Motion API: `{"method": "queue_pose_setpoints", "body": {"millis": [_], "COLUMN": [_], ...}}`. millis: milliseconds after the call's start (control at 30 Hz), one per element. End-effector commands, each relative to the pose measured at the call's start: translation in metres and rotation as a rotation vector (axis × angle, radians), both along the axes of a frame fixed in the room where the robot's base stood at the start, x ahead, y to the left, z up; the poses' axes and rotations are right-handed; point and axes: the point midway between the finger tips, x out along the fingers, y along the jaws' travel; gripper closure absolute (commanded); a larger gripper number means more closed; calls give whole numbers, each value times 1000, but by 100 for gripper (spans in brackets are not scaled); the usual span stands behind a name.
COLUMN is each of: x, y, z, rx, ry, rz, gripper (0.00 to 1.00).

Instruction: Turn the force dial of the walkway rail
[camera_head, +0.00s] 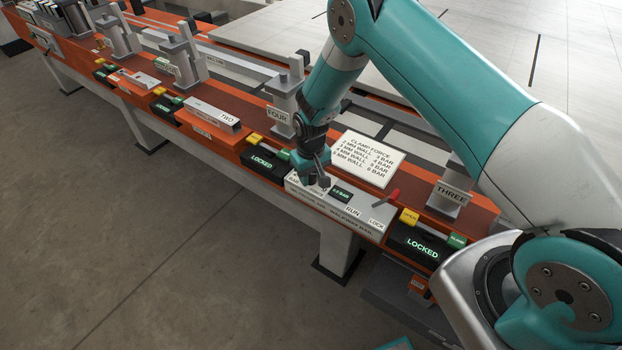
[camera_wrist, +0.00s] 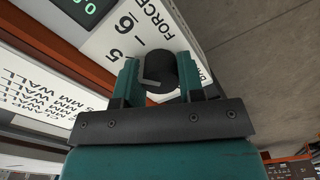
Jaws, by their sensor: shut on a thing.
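The force dial is a dark round knob with a grey pointer bar; it shows in the wrist view (camera_wrist: 160,72) on a white panel marked FORCE, with 5 and 6 printed beside it. My gripper (camera_wrist: 159,75) is shut on the dial, one teal finger on each side. In the head view my gripper (camera_head: 321,180) reaches down onto the white control box (camera_head: 312,204) on the walkway rail, and mostly hides the dial. A small display (camera_head: 341,195) with green digits sits right of the dial; the digits are too small to read surely.
A clamp force card (camera_head: 367,158) lists wall thicknesses and bar values behind the box. A red lever (camera_head: 386,196) stands at its right, near RUN and LOCK. Black LOCKED modules (camera_head: 263,162) with yellow and green buttons flank the box. Clamp posts THREE (camera_head: 450,197) and FOUR (camera_head: 279,115) stand nearby.

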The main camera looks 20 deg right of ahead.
Motion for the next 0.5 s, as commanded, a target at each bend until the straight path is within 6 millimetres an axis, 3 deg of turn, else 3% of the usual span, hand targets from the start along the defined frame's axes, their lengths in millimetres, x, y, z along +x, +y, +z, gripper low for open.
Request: {"method": "queue_pose_setpoints", "body": {"millis": [500], "x": [0], "y": [0], "z": [1], "rx": [0], "ry": [-1], "rz": [143], "gripper": [88]}}
